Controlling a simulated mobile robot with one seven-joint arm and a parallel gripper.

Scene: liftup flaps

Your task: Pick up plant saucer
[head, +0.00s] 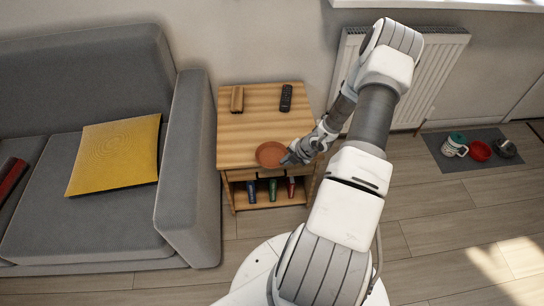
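The plant saucer (270,154) is a round, shallow, terracotta-coloured dish. It lies near the front edge of the wooden side table (248,127). My gripper (291,157) is at the saucer's right side, at its rim or very close to it. Whether the fingers touch or straddle the rim is too small to tell. The right part of the rim is partly hidden by the gripper.
A wooden block (237,99) and a black remote (286,98) lie at the table's back. Bottles (272,190) stand on its lower shelf. A grey sofa (190,165) is close on the left, a radiator (436,85) behind right. A mat (437,150) holds mugs on the floor.

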